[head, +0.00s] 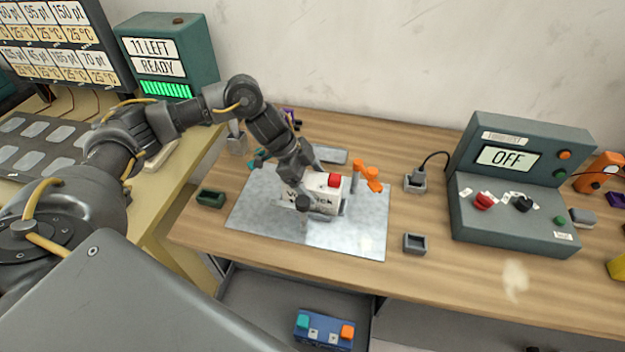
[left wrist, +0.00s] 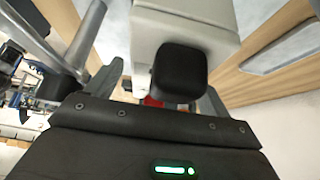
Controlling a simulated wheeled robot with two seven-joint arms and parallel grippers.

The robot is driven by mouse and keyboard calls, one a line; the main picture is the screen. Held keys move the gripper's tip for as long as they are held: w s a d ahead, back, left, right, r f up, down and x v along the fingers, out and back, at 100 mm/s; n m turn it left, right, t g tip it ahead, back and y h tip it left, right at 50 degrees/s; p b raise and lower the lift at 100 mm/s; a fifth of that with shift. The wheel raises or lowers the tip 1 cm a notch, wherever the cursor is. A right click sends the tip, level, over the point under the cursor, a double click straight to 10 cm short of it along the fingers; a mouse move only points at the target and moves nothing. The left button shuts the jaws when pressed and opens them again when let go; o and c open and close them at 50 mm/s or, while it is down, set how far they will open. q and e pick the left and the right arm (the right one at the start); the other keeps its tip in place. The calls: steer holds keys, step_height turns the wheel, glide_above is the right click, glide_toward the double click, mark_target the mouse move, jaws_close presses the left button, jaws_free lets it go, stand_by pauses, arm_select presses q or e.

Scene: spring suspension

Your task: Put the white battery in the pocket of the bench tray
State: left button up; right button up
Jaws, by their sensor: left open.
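The white battery (head: 327,200), a white block with dark lettering and a red cap, is at the middle of a pale metallic sheet (head: 260,215) on the bench. Grey edges show along its base; I cannot tell whether these are the tray's pocket or how deep the battery sits. My left gripper (head: 302,204) is open at the battery's near left side and covers part of it. In the left wrist view, the white battery (left wrist: 185,20) and a black block on it fill the space between the spread fingers. Contact cannot be told. My right gripper is out of view.
An orange clamp-like part (head: 367,175) stands just right of the battery. Small grey holders (head: 414,243) and a grey console reading OFF (head: 520,190) are farther right. A green tray (head: 210,198) lies left. A blue box (head: 323,330) sits in the open drawer below.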

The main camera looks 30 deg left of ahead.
arm_select(q)
steer(key=b+v, duration=0.2)
steer(key=v, duration=0.8)
steer(key=shift+a+r, duration=0.15)
steer(key=shift+r, duration=0.2)
steer(key=shift+s+a+r+b, duration=0.15)
steer(key=shift+a+r+b, duration=0.2)
steer(key=shift+r, duration=0.25)
